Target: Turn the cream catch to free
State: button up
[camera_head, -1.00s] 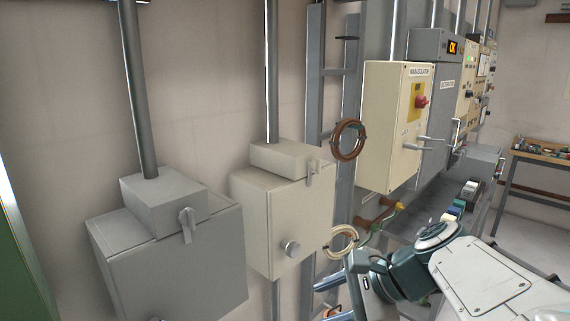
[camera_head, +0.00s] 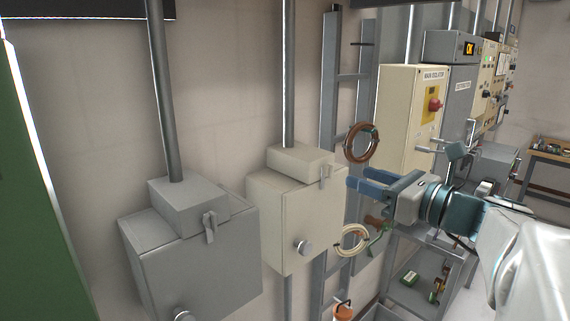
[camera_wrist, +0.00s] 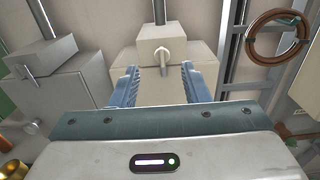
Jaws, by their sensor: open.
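The cream catch (camera_head: 325,174) is a small lever on the front of the cap block of the cream box (camera_head: 292,225). It points down, and it also shows in the wrist view (camera_wrist: 163,58). My gripper (camera_head: 357,184) is open and empty, with its blue fingers pointing at the cream box from the right. In the wrist view my gripper (camera_wrist: 160,68) has one finger on each side of the catch's line, with the catch beyond the tips. It looks apart from the catch.
A grey box (camera_head: 195,265) with a similar grey catch (camera_head: 210,227) stands to the left. A round knob (camera_head: 303,247) sits low on the cream box. A brown coil (camera_head: 361,143) and a cream coil (camera_head: 352,240) hang right of it. The main isolator cabinet (camera_head: 405,115) stands farther right.

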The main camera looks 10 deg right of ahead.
aim_at(333, 166)
jog(key=p+x, duration=0.1)
jog(key=x, duration=0.6)
